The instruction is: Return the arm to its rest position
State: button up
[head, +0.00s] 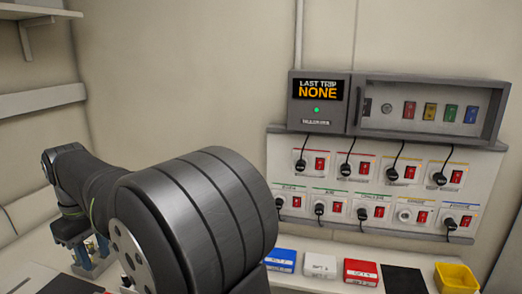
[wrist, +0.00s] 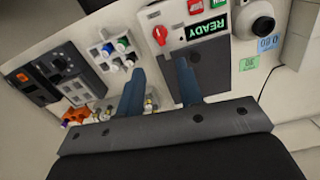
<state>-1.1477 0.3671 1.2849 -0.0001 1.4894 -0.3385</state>
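My gripper (wrist: 160,70) shows in the wrist view with its two blue fingers apart. I see nothing held between them; bench surface and a dark grey plate (wrist: 208,75) show beyond the fingertips. In the head view my dark arm fills the left and lower middle, with a large rounded link close to the camera. The arm hides much of the bench there.
In the head view, a wall panel (head: 385,161) holds plugs and red switches under a "LAST TRIP NONE" display (head: 318,90). Blue (head: 281,260), white (head: 320,265) and red (head: 361,271) boxes and a yellow bin (head: 456,278) line the bench. The wrist view shows a "READY" display (wrist: 209,29) and a tube rack (wrist: 117,50).

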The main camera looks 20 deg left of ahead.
notch_tip(320, 180, up, 6)
send_over(109, 293)
jog(key=f+m, duration=0.3)
jog(key=f, duration=0.3)
jog(key=f+m, duration=0.3)
jog(key=f, duration=0.3)
jog(key=f+m, duration=0.3)
jog(key=f, duration=0.3)
jog(key=shift+s+d+f, duration=0.1)
jog(key=shift+s+d, duration=0.05)
jog(key=shift+d, duration=0.05)
jog(key=shift+f, duration=0.1)
jog(key=shift+d+f, duration=0.1)
